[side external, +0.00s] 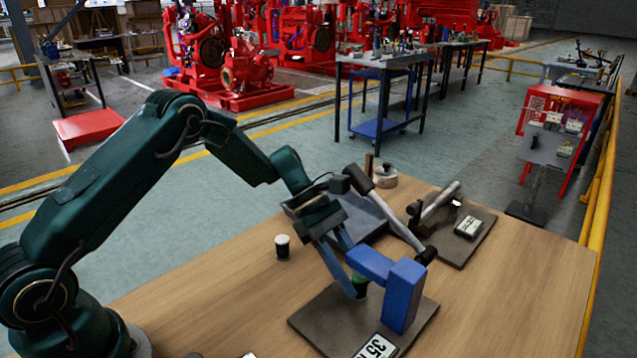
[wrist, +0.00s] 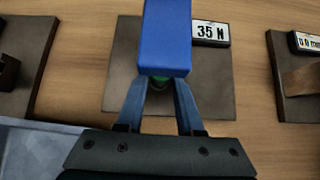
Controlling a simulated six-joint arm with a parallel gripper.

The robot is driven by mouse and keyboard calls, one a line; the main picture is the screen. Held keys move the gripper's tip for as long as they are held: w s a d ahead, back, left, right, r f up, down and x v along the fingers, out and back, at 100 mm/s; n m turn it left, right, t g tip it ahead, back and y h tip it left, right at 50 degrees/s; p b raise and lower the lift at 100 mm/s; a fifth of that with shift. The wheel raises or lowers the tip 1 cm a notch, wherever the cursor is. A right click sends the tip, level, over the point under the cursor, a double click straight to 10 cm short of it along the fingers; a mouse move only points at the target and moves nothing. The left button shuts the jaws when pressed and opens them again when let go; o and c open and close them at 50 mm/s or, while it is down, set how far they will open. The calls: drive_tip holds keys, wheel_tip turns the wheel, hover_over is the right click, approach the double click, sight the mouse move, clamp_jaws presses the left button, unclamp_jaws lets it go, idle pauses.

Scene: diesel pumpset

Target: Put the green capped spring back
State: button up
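The green capped spring (side external: 359,284) stands over the dark baseplate, below the blue arm of a press-like stand (side external: 403,295). In the wrist view only a sliver of its green cap (wrist: 159,81) shows under the blue block (wrist: 166,40), with a dark part below it. My gripper (side external: 356,291) reaches down beside the blue stand, its fingers on either side of the spring. The fingertips and the spring's lower end are partly hidden.
A "35 N" label (side external: 375,347) lies on the baseplate (side external: 325,322). A grey tray (side external: 366,222), a white-topped dark cylinder (side external: 282,247) and another fixture plate (side external: 478,239) are nearby.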

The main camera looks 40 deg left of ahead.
drive_tip(key=shift+r, duration=0.15)
clamp_jaws()
drive_tip(key=shift+a, duration=3.5)
drive_tip(key=shift+r, duration=2.55)
drive_tip(key=shift+m, duration=0.3)
drive_tip(key=s+a, duration=0.2)
drive_tip(key=a, duration=0.1)
drive_tip(key=s+a+f, duration=0.1)
drive_tip(key=s+a, duration=0.1)
drive_tip(key=s, duration=0.1)
drive_tip(key=s+a, duration=0.3)
drive_tip(key=shift+s+a+f, duration=0.15)
drive_tip(key=shift+a+f, duration=0.2)
drive_tip(key=shift+s+a, duration=0.1)
drive_tip(key=shift+a, duration=0.55)
